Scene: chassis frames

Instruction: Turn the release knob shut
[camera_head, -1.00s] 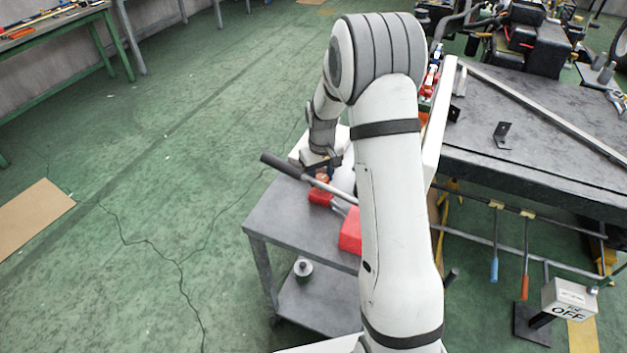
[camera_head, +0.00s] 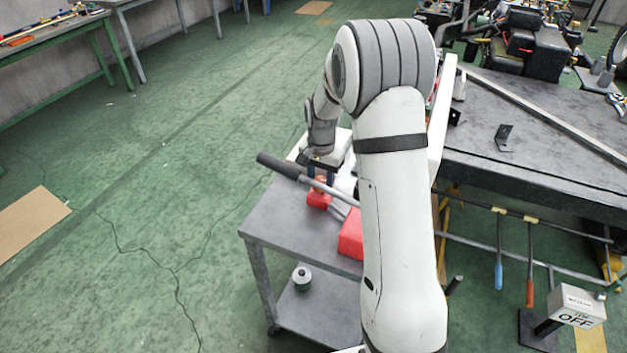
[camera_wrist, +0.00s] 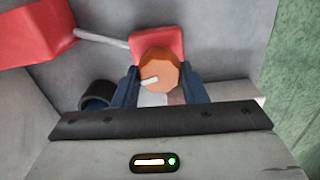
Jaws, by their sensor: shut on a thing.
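The release knob (camera_wrist: 158,72) is orange-brown with a pale pointer mark, which points left in the wrist view. It sits on a red block (camera_wrist: 146,43), part of a red hand pump on a grey cart. My gripper (camera_wrist: 158,88) is shut on the knob, with one dark blue finger on each side. In the head view the knob is mostly hidden by my gripper (camera_head: 319,180), and the red block (camera_head: 318,200) shows just below it. A metal rod joins this block to a larger red body (camera_head: 351,234), partly hidden behind my arm.
The pump's lever with a black grip (camera_head: 282,167) sticks out beside my gripper. The grey cart (camera_head: 270,218) has a lower shelf with a small round can (camera_head: 302,277). A dark workbench (camera_head: 540,150) stands to the right. Green floor is open to the left.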

